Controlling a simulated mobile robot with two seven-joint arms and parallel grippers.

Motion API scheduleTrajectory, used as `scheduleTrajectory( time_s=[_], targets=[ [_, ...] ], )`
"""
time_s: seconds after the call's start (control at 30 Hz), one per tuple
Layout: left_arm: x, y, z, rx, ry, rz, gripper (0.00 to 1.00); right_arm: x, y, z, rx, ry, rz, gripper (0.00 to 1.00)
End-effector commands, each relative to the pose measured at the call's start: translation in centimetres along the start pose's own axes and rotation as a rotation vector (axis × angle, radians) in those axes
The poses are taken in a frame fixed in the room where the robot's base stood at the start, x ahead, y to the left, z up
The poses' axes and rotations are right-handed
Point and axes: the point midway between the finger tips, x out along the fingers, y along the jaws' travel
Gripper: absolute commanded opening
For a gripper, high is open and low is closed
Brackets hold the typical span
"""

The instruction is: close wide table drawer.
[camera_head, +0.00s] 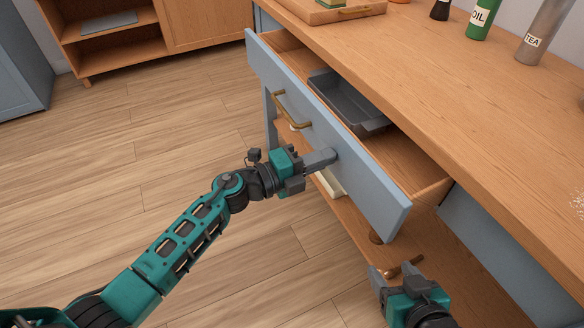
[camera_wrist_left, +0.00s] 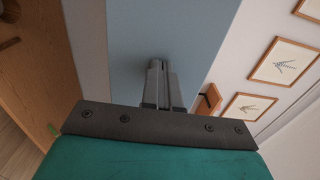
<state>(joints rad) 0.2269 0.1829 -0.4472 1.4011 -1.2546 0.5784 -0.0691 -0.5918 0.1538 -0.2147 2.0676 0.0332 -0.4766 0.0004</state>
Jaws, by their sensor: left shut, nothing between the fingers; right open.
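The wide table drawer (camera_head: 372,172) has a blue-grey front with a brass handle (camera_head: 291,111), and it stands pulled out from under the wooden table top (camera_head: 430,75). A dark grey tray (camera_head: 340,100) lies inside it. My left gripper (camera_head: 332,156) is shut and empty, its fingertips at the drawer front, to the right of and below the handle. In the left wrist view the shut fingers (camera_wrist_left: 160,68) point at the blue-grey front (camera_wrist_left: 150,30) and appear to touch it. My right gripper (camera_head: 397,270) is open at the bottom right, below the drawer's near corner, apart from the front.
On the table top stand a green oil bottle (camera_head: 481,18), a grey tea canister (camera_head: 543,32) and a wooden board (camera_head: 330,10). A lower wooden shelf (camera_head: 440,255) runs under the drawer. A wooden cabinet (camera_head: 150,35) stands at the back left. The floor (camera_head: 130,170) on the left is clear.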

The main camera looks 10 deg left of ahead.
Motion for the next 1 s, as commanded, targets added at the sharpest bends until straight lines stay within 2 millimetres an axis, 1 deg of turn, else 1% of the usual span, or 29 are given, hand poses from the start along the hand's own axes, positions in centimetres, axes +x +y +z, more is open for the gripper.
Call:
scheduleTrajectory(
  time_s=[0.03,0.2,0.4,0.5,0.7,1.0],
  targets=[
    [1.4,0.1,0.0,0.001,0.002,-0.003,0.0,0.2,0.0,0.4,0.0,0.0,0.0,0.63],
    [5.5,0.2,0.0,0.001,0.002,-0.004,0.0,0.9,0.1,1.3,0.0,0.0,0.0,0.63],
    [9.3,0.2,0.0,0.0,0.001,-0.002,0.0,1.6,0.1,2.4,0.0,0.001,0.0,0.63],
    [10.7,0.2,-0.1,-0.002,0.001,-0.002,0.0,1.9,0.1,2.8,0.0,0.001,0.0,0.63],
    [12.2,0.1,0.0,-0.001,0.0,-0.001,0.0,2.1,0.1,3.2,0.0,0.001,0.0,0.63],
    [12.7,-0.2,0.0,0.001,-0.003,-0.003,0.0,2.2,0.0,3.1,0.006,0.002,0.0,0.63]
  ],
)
